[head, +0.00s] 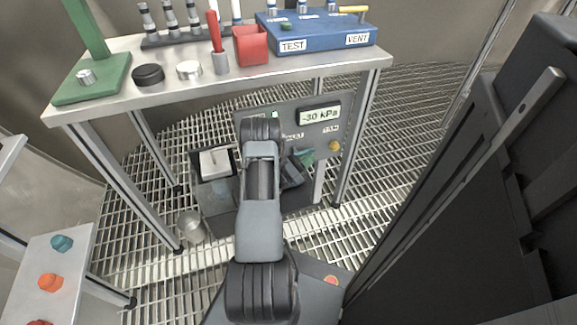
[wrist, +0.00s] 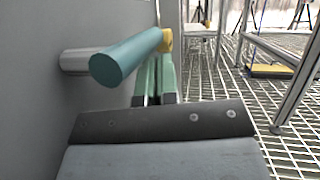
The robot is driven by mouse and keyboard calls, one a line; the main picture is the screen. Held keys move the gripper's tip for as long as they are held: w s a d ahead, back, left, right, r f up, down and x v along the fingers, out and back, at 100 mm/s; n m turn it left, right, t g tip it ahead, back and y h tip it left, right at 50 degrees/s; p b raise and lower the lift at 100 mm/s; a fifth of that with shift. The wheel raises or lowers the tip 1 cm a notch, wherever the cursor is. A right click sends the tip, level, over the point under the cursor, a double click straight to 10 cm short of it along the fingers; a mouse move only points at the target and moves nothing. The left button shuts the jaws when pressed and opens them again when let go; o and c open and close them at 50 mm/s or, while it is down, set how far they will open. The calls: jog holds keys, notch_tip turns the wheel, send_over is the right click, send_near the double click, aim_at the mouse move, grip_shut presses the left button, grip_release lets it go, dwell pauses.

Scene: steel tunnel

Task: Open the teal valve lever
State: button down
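The teal valve lever (wrist: 125,57) is a thick rounded bar on a metal stem (wrist: 78,62) that comes out of a grey panel wall. In the head view a teal piece (head: 305,157) shows low on the panel, partly hidden by my arm. My gripper (wrist: 158,72) has two green fingers lying close together with only a thin gap, nothing seen between them. The fingers are just right of and below the lever in the wrist view; whether they touch it I cannot tell. In the head view the fingers are hidden behind my arm.
The grey panel (head: 290,122) has a display (head: 320,115) reading -30 kPa and a yellow knob (head: 335,146). A steel table (head: 215,78) with a blue TEST/VENT box (head: 318,37) stands above and in front. A metal cup (head: 191,226) is on the grating.

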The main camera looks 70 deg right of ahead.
jog(key=shift+d+r, duration=0.1)
jog(key=shift+r, duration=0.1)
notch_tip(320, 180, down, 14)
jog(key=s+a+b, duration=0.1)
jog(key=s+a, duration=0.1)
jog(key=shift+b, duration=0.35)
jog(key=shift+f, duration=0.1)
dwell(0.4)
